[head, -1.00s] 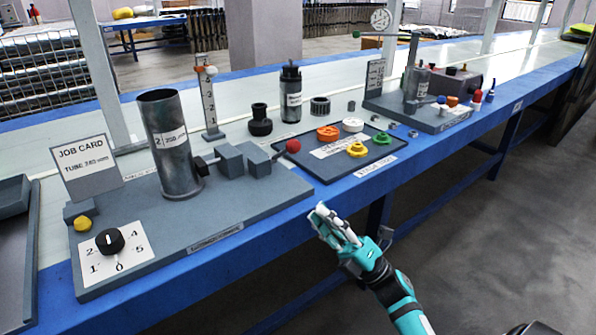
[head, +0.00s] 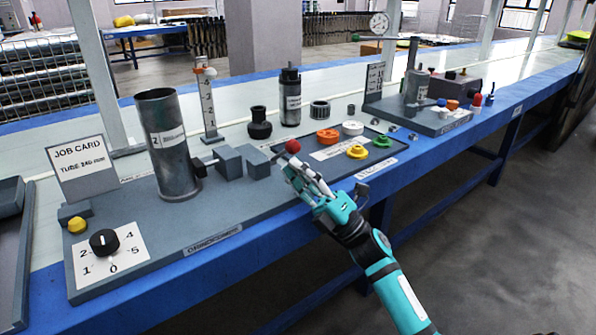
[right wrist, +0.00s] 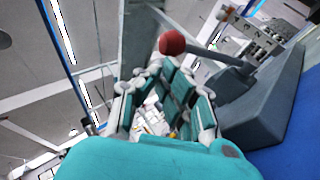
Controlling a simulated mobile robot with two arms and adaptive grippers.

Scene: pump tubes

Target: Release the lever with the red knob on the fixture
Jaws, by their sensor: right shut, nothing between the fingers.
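The red knob (head: 292,146) sits on the end of a short lever at the right side of the grey clamp blocks (head: 229,161) on the fixture (head: 215,215). A grey metal tube (head: 168,145) stands upright at the left end of the clamp. My right gripper (head: 290,170) is shut and empty, just in front of and below the knob. In the right wrist view the red knob (right wrist: 172,42) is just beyond the fingertips (right wrist: 165,72), its rod running right to a grey block (right wrist: 265,105). I cannot tell whether the fingers touch it. My left gripper is not in view.
A black dial (head: 103,242) and a yellow button (head: 77,225) are at the fixture's left end. A dark tray (head: 325,170) with coloured rings lies right of the knob. A job card (head: 82,166) stands at the left. The floor at the right is clear.

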